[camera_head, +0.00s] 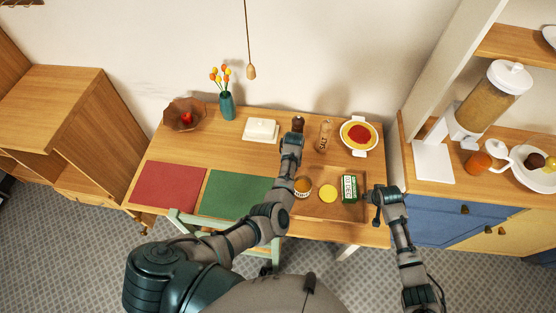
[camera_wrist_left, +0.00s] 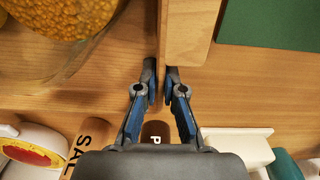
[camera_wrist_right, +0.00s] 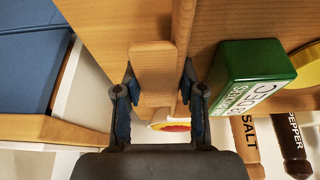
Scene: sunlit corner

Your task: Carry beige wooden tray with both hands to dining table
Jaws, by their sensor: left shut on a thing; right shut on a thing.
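The beige wooden tray (camera_head: 322,211) is over the front right of the wooden dining table (camera_head: 262,152); I cannot tell whether it touches the tabletop. It carries a jar (camera_head: 302,188) of orange-yellow contents, a round yellow thing (camera_head: 327,193) and a green-and-white box (camera_head: 349,189). My left gripper (camera_wrist_left: 160,80) is shut on the tray's left side wall (camera_wrist_left: 176,35); in the head view my forearm hides its fingers. My right gripper (camera_wrist_right: 157,88) is shut on the tray's right side at its handle (camera_wrist_right: 153,65); it also shows in the head view (camera_head: 378,196).
Red (camera_head: 167,185) and green (camera_head: 235,193) mats lie left of the tray. A white butter dish (camera_head: 261,131), salt (camera_head: 324,137) and pepper (camera_head: 298,124) mills and a plate of red-topped food (camera_head: 359,135) stand behind. A green chair (camera_head: 190,217) is at the front. A blue cabinet (camera_head: 447,218) stands right.

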